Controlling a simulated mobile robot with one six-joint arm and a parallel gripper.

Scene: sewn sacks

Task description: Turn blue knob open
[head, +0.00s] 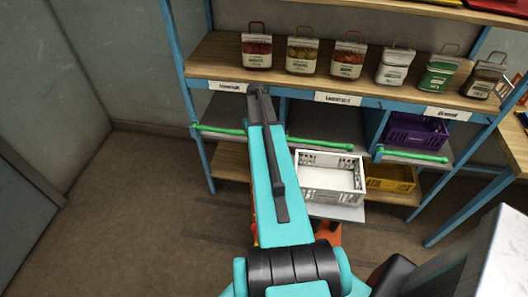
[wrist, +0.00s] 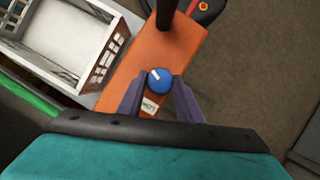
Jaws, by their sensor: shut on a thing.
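The blue knob (wrist: 160,80) is round, with a short white mark on its face that points to the upper left in the wrist view. It sits on an orange surface (wrist: 158,52), beside a small white label (wrist: 150,104) with lettering too small to read surely. My gripper (wrist: 161,84) has one purple-grey finger on each side of the knob and is shut on it. In the head view my teal arm covers the middle, and the knob and fingertips are hidden.
A white crate (head: 331,178) stands near the orange surface and also shows in the wrist view. Above it is a shelf (head: 215,68) with several labelled sacks. Purple (head: 412,133) and yellow (head: 390,180) crates sit at right. A dark post (wrist: 166,14) rises near the knob.

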